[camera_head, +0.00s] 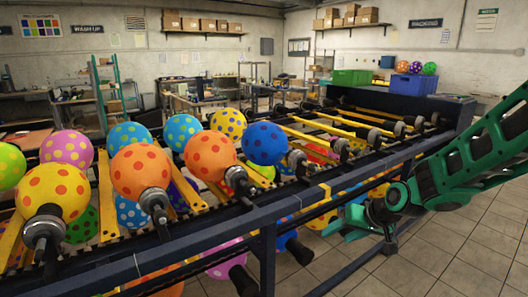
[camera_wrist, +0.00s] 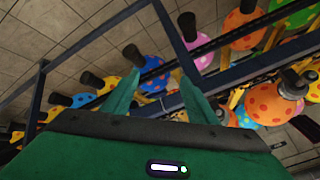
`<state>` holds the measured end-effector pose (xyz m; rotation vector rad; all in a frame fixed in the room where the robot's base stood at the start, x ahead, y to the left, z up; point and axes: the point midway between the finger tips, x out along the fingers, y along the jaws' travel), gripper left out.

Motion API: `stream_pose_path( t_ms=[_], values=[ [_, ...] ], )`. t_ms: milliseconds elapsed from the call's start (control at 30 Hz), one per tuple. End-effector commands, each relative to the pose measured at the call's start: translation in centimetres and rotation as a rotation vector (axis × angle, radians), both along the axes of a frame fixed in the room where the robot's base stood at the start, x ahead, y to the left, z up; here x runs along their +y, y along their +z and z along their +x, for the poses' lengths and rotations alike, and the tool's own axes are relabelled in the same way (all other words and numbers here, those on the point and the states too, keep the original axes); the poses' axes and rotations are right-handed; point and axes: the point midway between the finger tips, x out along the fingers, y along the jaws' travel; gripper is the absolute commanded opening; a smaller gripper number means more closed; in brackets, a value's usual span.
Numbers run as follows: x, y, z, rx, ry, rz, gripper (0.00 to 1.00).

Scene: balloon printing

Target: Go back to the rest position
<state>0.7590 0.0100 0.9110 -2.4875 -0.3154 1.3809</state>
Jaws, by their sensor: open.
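My gripper (camera_wrist: 158,76) is open in the wrist view, its two green fingers spread apart. A blue balloon with red dots (camera_wrist: 152,66) shows between the fingertips, beyond them; I cannot tell how far. No balloon is visibly held. In the head view my green arm comes in from the right, and my gripper (camera_head: 347,224) is low beside the front rail of the balloon machine (camera_head: 190,254). It points left toward the balloons hanging under the machine. Its fingertips are small and partly lost against the frame there.
Dotted balloons on black nozzles line the machine's top, such as an orange one (camera_head: 141,171) and a blue one (camera_head: 264,143). More hang underneath. Tiled floor (camera_head: 440,250) at right is clear.

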Motion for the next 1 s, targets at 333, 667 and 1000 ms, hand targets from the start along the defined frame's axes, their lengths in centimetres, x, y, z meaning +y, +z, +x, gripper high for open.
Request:
stream_pose_path(
  t_ms=[333, 667, 1000],
  values=[
    [-13.3, 3.4, -14.5, 0.285, -0.210, -0.235, 0.53],
    [-18.2, 5.9, -29.9, 0.561, -0.435, -0.222, 0.53],
    [-18.3, 6.3, -34.2, 0.645, -0.491, -0.185, 0.53]
  ],
)
